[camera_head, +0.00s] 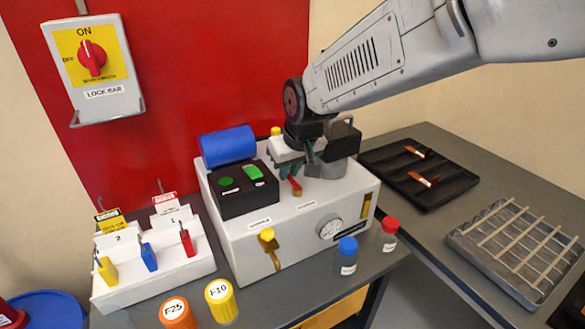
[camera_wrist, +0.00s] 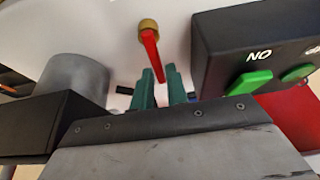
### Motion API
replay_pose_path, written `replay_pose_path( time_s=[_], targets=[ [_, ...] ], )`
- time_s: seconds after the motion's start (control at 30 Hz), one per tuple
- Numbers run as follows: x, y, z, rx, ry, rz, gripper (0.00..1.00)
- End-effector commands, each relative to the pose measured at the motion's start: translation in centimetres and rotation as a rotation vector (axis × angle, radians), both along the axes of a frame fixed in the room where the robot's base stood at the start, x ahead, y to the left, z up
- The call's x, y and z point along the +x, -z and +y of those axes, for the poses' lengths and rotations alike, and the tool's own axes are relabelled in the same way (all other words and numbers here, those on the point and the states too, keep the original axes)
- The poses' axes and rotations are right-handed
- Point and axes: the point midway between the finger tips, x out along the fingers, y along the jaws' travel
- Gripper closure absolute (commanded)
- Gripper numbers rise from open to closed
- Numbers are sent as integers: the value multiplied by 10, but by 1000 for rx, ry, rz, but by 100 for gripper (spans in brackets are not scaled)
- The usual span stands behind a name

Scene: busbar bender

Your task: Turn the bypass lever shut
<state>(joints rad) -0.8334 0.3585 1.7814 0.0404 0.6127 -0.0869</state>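A red lever (camera_wrist: 151,50) on a round brass pivot stands out from the white top of the machine. In the head view the red lever (camera_head: 295,186) shows just below my gripper (camera_head: 297,168). In the wrist view my gripper's two teal fingertips (camera_wrist: 160,80) are a small gap apart, and the lever's free end reaches between them. I cannot tell whether they press on it. A second handle, yellow-tipped (camera_head: 267,236) on a brass stem, is on the machine's front. The labels beside both are too small to read, so I cannot tell which is the bypass lever.
A black box with green buttons (camera_head: 248,188) stands left of the red lever, and a grey cylinder (camera_wrist: 82,76) is on its other side. A blue roller (camera_head: 228,146) lies behind. Capped bottles stand in front. A black tray (camera_head: 455,187) and wire rack (camera_head: 470,240) are right.

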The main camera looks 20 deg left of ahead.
Motion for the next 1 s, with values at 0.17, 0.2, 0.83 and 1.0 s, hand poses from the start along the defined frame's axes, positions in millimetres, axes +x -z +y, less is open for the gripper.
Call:
replay_pose_path(
  time_s=[0.17,0.2,0.83,1.0],
  targets=[
    [1,0,-1,0,1,0,67],
    [1,0,-1,1,2,-1,67],
    [-16,-65,-21,2,1,-2,67],
    [-18,-72,-24,0,1,-1,67]
  ],
)
